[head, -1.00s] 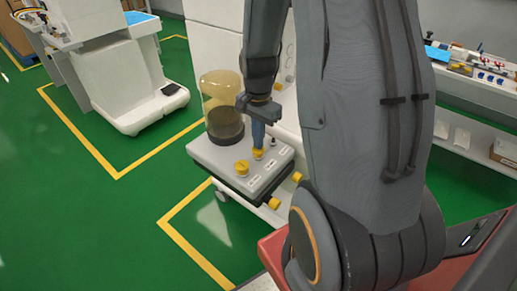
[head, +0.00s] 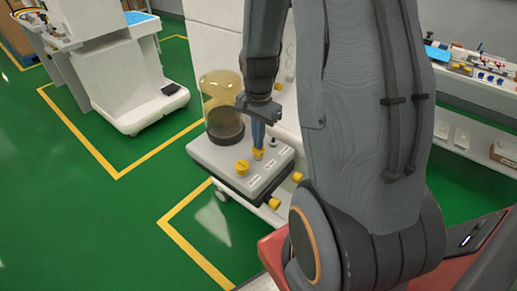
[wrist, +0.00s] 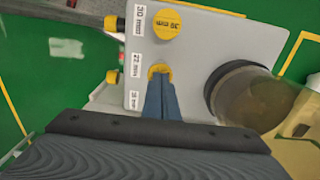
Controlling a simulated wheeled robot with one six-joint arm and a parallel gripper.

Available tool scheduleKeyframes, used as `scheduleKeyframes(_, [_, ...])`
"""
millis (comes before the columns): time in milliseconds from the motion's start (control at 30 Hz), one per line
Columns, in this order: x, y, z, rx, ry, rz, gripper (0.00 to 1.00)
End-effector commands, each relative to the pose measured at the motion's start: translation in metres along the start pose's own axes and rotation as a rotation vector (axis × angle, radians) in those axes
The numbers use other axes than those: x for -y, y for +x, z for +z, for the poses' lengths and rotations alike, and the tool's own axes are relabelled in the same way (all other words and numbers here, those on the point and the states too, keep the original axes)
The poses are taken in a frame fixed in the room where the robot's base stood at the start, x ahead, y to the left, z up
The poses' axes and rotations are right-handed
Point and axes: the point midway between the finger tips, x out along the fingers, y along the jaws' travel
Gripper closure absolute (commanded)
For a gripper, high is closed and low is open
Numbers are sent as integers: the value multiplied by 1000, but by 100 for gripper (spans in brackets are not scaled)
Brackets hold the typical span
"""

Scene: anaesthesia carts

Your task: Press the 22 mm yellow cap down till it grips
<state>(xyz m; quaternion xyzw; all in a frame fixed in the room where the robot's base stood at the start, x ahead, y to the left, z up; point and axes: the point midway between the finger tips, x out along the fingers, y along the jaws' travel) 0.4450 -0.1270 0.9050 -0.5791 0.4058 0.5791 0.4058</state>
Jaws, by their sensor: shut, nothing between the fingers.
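The 22 mm yellow cap (head: 258,155) sits on the middle port of the grey panel (head: 225,160). In the wrist view the cap (wrist: 159,70) shows beside the 22 mm label, partly hidden by my fingers. My gripper (head: 258,147) is shut, pointing down with its blue-grey fingertips at the top of this cap. The fingertips (wrist: 160,82) overlap the cap's near side in the wrist view, and nothing is held between them. I cannot tell how far down the cap sits.
A larger yellow 30 mm cap (wrist: 166,24) sits beside it on the panel. A clear canister (head: 222,105) with dark contents stands behind. Yellow knobs (head: 274,203) stick out of the front. A white cart (head: 125,75) stands back left; green floor is open at left.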

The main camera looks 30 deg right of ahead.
Motion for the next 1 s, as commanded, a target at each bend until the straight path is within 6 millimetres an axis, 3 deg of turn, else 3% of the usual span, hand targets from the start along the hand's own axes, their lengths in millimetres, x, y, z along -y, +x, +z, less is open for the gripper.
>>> scheduleKeyframes(1000, [0, 12, 0, 0, 0, 0, 100])
